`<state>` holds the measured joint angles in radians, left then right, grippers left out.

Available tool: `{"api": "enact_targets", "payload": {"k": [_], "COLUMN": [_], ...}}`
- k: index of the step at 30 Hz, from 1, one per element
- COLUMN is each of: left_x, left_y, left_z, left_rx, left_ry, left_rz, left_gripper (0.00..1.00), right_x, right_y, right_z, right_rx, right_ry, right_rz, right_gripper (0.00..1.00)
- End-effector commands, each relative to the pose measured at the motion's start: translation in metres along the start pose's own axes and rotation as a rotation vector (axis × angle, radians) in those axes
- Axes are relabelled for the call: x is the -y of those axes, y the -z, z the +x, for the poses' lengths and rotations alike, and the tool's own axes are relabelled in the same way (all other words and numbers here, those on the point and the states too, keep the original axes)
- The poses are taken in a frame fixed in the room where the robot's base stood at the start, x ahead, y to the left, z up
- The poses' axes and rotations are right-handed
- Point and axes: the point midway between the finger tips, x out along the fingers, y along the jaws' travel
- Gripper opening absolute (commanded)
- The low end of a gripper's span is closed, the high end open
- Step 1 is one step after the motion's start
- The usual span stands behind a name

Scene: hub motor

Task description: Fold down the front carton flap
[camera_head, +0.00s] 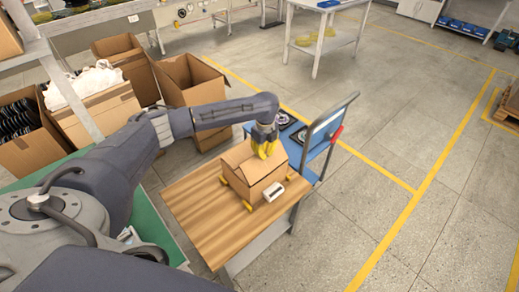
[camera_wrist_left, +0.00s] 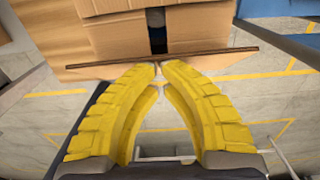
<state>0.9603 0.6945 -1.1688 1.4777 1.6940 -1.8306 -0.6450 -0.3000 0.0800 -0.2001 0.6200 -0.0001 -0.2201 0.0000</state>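The brown carton (camera_head: 258,185) stands on the wooden tabletop (camera_head: 205,212), near its far right end. In the left wrist view, two carton panels (camera_wrist_left: 110,30) lie with a slot between them, and something dark shows inside. The carton flap (camera_wrist_left: 100,66) appears as a thin brown strip across that view, seen nearly edge-on. My left gripper (camera_head: 265,148) is above the far side of the carton in the head view. Its yellow fingers (camera_wrist_left: 160,70) are shut, with tips together at the flap's edge; I cannot tell whether they touch it. My right gripper is out of view.
A blue trolley (camera_head: 318,135) stands close behind. Open cartons (camera_head: 190,82) stand at the left. The tabletop's near left part is clear.

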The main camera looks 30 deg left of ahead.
Motion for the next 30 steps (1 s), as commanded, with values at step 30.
{"api": "enact_targets", "payload": {"k": [30], "left_x": [0.0], "left_y": [-0.028], "left_z": [0.001], "left_rx": [-0.001], "left_ry": [0.0], "left_rz": [0.0], "left_gripper": [0.0], "right_x": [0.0], "right_y": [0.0], "right_z": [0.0], "right_rx": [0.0], "right_ry": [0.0], "right_rz": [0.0], "right_gripper": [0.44]}}
